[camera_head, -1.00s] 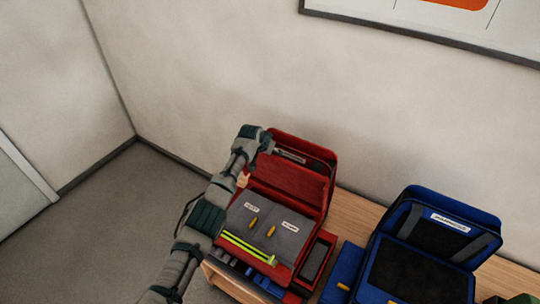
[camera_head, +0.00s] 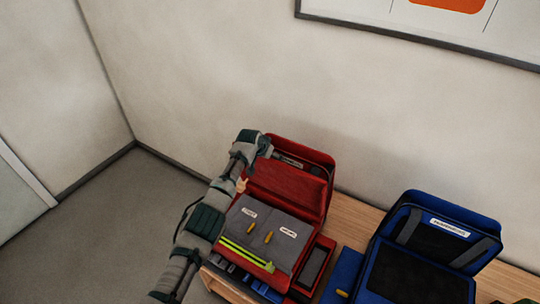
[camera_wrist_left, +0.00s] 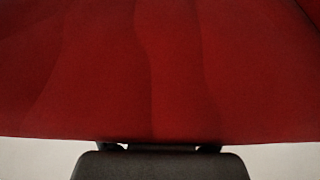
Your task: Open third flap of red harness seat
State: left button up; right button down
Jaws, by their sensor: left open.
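The red harness seat (camera_head: 326,190) stands open on the wooden bench, with its red back panel upright against the wall side. Inside are a red inner panel (camera_head: 287,186) and two grey flaps, left (camera_head: 243,222) and right (camera_head: 283,243), each with a white label and a yellow tab. A lime-green strip (camera_head: 245,253) runs along their front. My left arm reaches over the seat's left side to its upper left corner. My left gripper (camera_head: 268,151) is there, its fingers hard to make out. In the left wrist view, red fabric fills the picture above my open gripper (camera_wrist_left: 160,147). My right gripper is not in view.
An open blue case (camera_head: 440,202) stands to the right on the bench (camera_head: 353,214). A small red tray (camera_head: 316,265) with a dark inside lies beside the red seat. The wall is close behind; floor is clear at left.

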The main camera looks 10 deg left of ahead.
pick_arm(q)
jog(key=shift+s+f, duration=0.1)
jog(key=shift+f, duration=0.05)
jog(key=v, duration=1.2)
dwell(0.3)
